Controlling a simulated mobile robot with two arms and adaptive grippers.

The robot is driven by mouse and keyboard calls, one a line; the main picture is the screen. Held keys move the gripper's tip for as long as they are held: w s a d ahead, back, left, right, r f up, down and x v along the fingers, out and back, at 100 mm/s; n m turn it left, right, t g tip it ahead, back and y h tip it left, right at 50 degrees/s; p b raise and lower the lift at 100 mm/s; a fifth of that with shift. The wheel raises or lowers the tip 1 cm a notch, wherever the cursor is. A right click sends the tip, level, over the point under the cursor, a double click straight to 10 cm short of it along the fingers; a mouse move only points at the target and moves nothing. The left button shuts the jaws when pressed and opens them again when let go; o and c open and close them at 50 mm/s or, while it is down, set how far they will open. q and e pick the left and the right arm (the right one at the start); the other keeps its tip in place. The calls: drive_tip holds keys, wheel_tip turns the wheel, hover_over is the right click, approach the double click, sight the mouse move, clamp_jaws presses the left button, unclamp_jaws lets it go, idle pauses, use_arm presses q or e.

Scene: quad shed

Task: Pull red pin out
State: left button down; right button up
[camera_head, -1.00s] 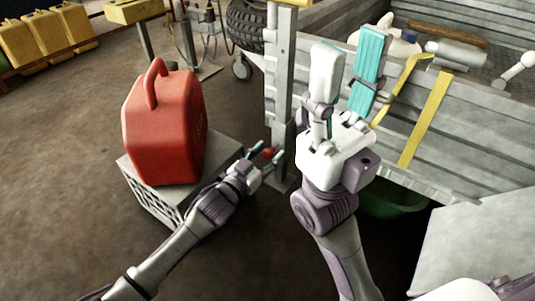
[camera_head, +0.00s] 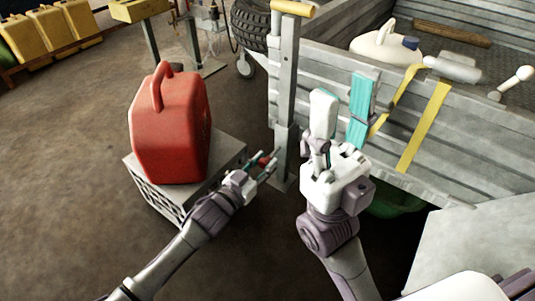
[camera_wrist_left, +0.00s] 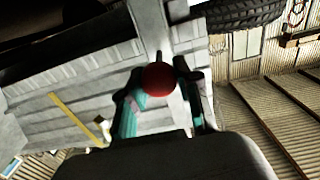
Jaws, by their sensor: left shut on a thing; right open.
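The red pin shows as a round red knob (camera_head: 265,160) low beside the upright metal post (camera_head: 285,150) at the trailer's corner. My left gripper (camera_head: 268,163) is shut on the knob, just left of the post. In the left wrist view the knob (camera_wrist_left: 158,79) sits between the two fingers, with the grey post behind it. The pin's shaft is hard to make out, so I cannot tell whether it still sits in the post. My right gripper (camera_head: 343,95) is open and empty, fingers pointing up, in front of the trailer's side.
A red jerry can (camera_head: 170,130) stands on a grey crate (camera_head: 228,156) beside my left forearm. The trailer (camera_head: 410,110) fills the right side, with a yellow strap (camera_head: 424,126) over its wall. A green tub (camera_head: 395,205) is partly hidden beneath it. The floor at lower left is clear.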

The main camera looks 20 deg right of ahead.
use_arm(q)
drive_tip(key=shift+s+f, duration=0.1)
drive_tip(key=shift+f, duration=0.05)
drive_tip(key=c, duration=1)
unclamp_jaws()
drive_tip(key=shift+a, duration=0.15)
drive_tip(key=shift+c, duration=0.2)
drive_tip(key=shift+o, duration=1.2)
drive_tip(key=v, duration=1.2)
drive_tip(key=shift+s, duration=0.1)
